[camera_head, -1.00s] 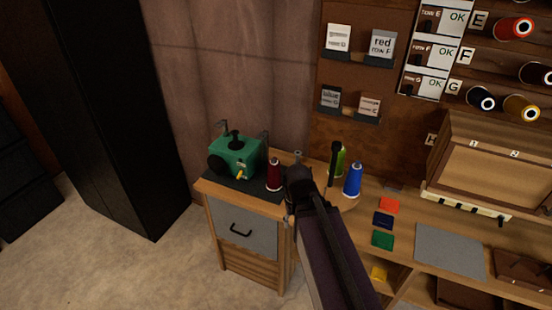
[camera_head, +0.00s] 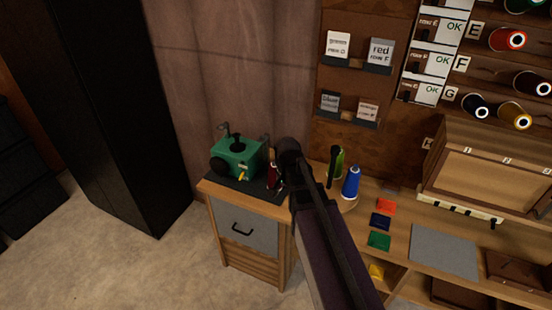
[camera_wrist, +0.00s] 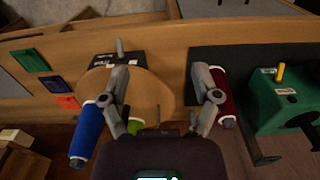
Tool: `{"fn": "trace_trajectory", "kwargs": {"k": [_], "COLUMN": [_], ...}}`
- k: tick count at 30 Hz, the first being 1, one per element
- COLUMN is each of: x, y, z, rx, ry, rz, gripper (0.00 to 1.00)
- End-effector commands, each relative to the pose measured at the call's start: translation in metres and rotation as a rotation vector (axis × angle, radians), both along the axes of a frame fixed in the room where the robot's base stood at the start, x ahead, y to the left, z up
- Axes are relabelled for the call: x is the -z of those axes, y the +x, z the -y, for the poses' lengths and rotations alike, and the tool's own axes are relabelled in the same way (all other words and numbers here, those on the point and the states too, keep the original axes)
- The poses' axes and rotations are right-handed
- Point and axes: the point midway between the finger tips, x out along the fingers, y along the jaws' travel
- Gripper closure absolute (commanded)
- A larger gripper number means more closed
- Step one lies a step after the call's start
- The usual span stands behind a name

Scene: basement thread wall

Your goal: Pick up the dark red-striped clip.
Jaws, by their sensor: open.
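I cannot make out a dark red-striped clip in either view. A pale rail (camera_head: 458,207) with small dark pieces on it runs along the front of the wooden case at the right, too small to tell apart. My gripper (camera_wrist: 160,85) is open and empty in the wrist view, over the round wooden disc (camera_wrist: 150,95). A dark red thread cone (camera_wrist: 224,92) is just beside its right finger, and a blue cone (camera_wrist: 88,130) is beside its left finger. I cannot tell whether the fingers touch them. In the head view my arm hides the gripper's fingers.
A green machine (camera_head: 238,156) stands on a dark mat at the bench's left end. A green cone (camera_head: 338,163) stands near the blue one. Coloured packets (camera_head: 380,222) and a grey mat (camera_head: 443,250) lie on the bench. Thread spools (camera_head: 507,40) hang on the wall.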

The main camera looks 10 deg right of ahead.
Motion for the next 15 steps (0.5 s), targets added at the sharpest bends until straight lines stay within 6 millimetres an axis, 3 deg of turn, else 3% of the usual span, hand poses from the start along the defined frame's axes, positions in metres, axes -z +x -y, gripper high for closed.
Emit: {"fn": "trace_trajectory", "kwargs": {"k": [1, 15], "x": [-0.012, -0.067], "y": [0.017, 0.118], "z": [0.0, 0.0], "rx": [0.072, 0.823], "ry": [0.0, 0.0], "rz": [0.0, 0.0], "gripper": [0.2, 0.2]}}
